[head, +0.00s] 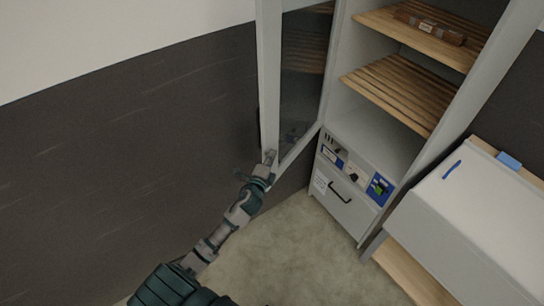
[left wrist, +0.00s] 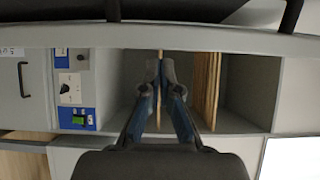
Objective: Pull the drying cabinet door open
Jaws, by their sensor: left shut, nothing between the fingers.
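The drying cabinet (head: 370,135) stands at the right of the head view with its front open. Its door (head: 270,75), a pale frame around a dark glass pane, is swung out to the left. My left gripper (head: 270,155) is at the bottom of the door's free edge. In the left wrist view its fingers (left wrist: 161,63) are shut with nothing between them, close to a pale bar (left wrist: 210,37) that looks like the door frame. I cannot tell whether they touch it. My right gripper is not in view.
Slatted wooden shelves (head: 400,88) are inside, with a brown item (head: 430,27) on the upper one. A control panel (head: 357,170) and handled drawer (head: 340,200) sit below. A white-topped unit (head: 465,220) stands right. A dark wall (head: 130,160) is left; floor in front is clear.

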